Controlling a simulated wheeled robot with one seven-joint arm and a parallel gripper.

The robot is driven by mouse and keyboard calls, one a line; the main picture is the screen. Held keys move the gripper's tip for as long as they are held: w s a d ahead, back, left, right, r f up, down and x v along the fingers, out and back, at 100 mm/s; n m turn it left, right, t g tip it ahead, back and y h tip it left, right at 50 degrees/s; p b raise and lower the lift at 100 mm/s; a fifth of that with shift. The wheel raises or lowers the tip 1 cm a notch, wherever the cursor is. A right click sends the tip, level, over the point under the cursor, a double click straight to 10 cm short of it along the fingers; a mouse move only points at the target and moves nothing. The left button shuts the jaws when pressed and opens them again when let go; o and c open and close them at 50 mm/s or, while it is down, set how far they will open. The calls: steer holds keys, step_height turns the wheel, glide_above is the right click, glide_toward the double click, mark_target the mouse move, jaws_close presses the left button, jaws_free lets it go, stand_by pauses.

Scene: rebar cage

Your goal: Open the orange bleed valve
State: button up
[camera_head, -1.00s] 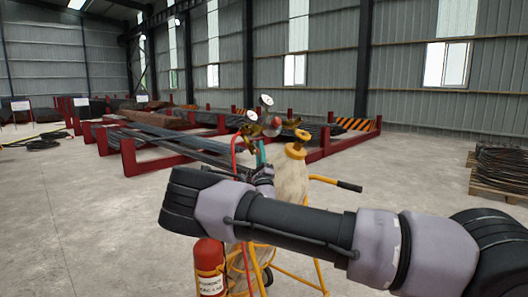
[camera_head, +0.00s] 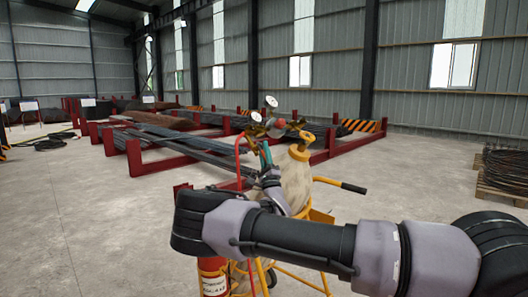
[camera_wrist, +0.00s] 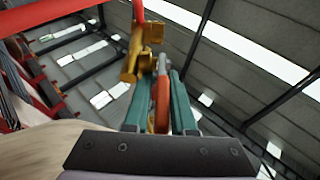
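My gripper (camera_wrist: 158,98) reaches up at the regulator on the gas cylinder (camera_head: 295,183). Its two teal fingers stand apart on either side of an orange-red handle (camera_wrist: 162,100), which looks like the bleed valve. The handle is nearer the right finger; a gap shows on the left, and I cannot tell whether either finger touches it. Brass fittings (camera_wrist: 137,50) are just beyond the fingertips. In the head view, the teal fingers (camera_head: 265,154) are small below the gauges (camera_head: 271,102), and the handle between them cannot be made out.
A red hose (camera_head: 238,160) hangs left of the gripper. The cylinder stands on a yellow cart (camera_head: 318,216) with a black-gripped handle (camera_head: 354,188). A red extinguisher (camera_head: 213,284) is low in front.

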steer(key=shift+f, duration=0.1)
steer(key=shift+s+f, duration=0.25)
steer(key=shift+s, duration=0.05)
steer(key=v, duration=0.2)
steer(key=shift+s+d+f, duration=0.1)
steer(key=shift+s+f, duration=0.1)
steer(key=shift+s, duration=0.1)
steer(key=o, duration=0.5)
steer(key=s+d, duration=0.2)
steer(key=s, duration=0.5)
steer(key=shift+s, duration=0.2)
steer(key=s, duration=0.1)
steer(key=s+d, duration=0.1)
steer(key=shift+s+r, duration=0.2)
steer(key=shift+s, duration=0.1)
steer(key=c, duration=0.5)
steer(key=shift+s+d, duration=0.2)
steer(key=shift+s, duration=0.35)
